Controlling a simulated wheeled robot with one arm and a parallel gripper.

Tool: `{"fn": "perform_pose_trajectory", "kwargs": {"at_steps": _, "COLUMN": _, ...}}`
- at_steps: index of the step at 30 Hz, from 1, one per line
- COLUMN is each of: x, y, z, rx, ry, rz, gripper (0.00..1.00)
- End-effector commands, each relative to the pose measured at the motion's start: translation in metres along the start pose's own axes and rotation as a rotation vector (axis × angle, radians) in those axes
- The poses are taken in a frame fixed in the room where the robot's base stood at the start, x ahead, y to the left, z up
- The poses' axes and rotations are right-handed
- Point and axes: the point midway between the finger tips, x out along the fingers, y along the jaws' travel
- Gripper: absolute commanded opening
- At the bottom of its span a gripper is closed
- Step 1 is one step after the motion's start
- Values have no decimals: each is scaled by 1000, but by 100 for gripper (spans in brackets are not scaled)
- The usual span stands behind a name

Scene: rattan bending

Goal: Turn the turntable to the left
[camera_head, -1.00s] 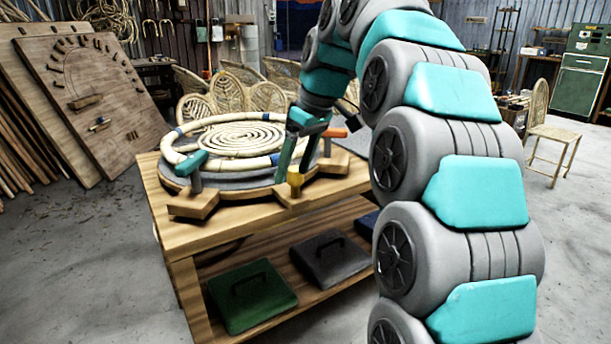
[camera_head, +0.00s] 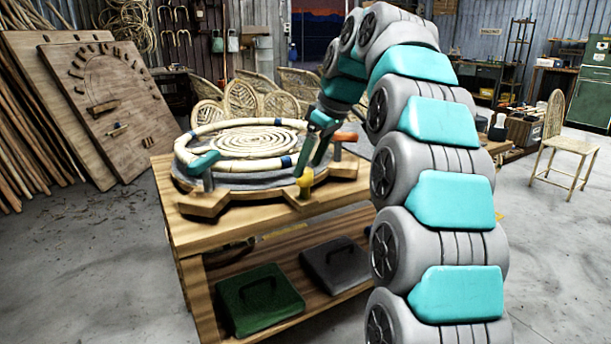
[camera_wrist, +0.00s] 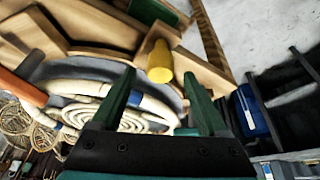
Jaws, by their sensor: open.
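The turntable (camera_head: 232,181) is a round grey disc on a wooden base with pointed arms, on top of a wooden bench. A pale rattan ring with blue bands (camera_head: 222,165) and a flat rattan coil (camera_head: 240,141) lie on it. Clamps with teal (camera_head: 203,163), yellow (camera_head: 305,179) and orange (camera_head: 345,136) tops stand around its edge. My gripper (camera_head: 311,172) is open at the turntable's front right, near the yellow top. In the wrist view the yellow top (camera_wrist: 160,60) shows just beyond my open gripper (camera_wrist: 158,85). I cannot tell whether a finger touches the ring.
The bench (camera_head: 195,232) has a lower shelf with a green case (camera_head: 258,300) and a dark case (camera_head: 338,264). Wooden boards (camera_head: 110,110) lean at the left, and a rattan chair (camera_head: 558,145) stands at the right. The floor in front is clear.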

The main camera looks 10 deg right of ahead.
Motion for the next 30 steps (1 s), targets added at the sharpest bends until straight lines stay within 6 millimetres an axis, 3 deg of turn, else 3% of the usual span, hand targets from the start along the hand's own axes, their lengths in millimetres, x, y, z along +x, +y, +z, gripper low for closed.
{"fn": "perform_pose_trajectory", "kwargs": {"at_steps": 9, "x": 31, "y": -1, "z": 1, "rx": 0, "ry": -3, "rz": -2, "gripper": 77}}
{"fn": "perform_pose_trajectory", "kwargs": {"at_steps": 19, "x": 33, "y": 0, "z": 0, "rx": 0, "ry": 0, "rz": 1, "gripper": 76}}
{"fn": "perform_pose_trajectory", "kwargs": {"at_steps": 30, "x": 33, "y": -1, "z": 0, "rx": 0, "ry": 0, "rz": 0, "gripper": 34}}
